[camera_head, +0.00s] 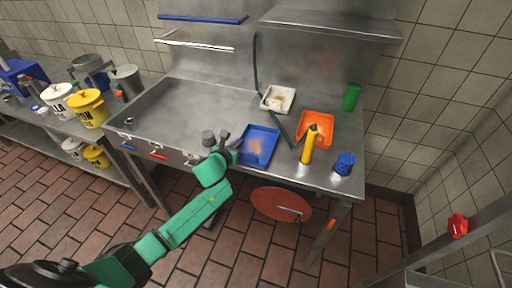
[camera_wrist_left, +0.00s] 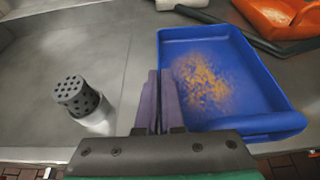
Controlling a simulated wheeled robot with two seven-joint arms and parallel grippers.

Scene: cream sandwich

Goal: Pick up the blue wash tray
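The blue wash tray (camera_head: 258,145) lies on the steel counter near its front edge. It also shows in the left wrist view (camera_wrist_left: 275,122), with an orange-brown stain on its floor. My left gripper (camera_head: 232,146) is at the tray's left side. In the left wrist view my left gripper (camera_wrist_left: 159,88) has its purple fingers close together at the tray's left wall, one on each side of it. The fingers hide the wall where they meet it. The tray looks flat on the counter. My right gripper is not in view.
A grey shaker (camera_wrist_left: 78,98) stands left of the gripper. An orange tray (camera_head: 316,126), a yellow bottle (camera_head: 309,146), a blue cup-like item (camera_head: 344,163), a green cylinder (camera_head: 351,97) and a white tray (camera_head: 278,99) are around the blue tray. The counter's left is mostly clear.

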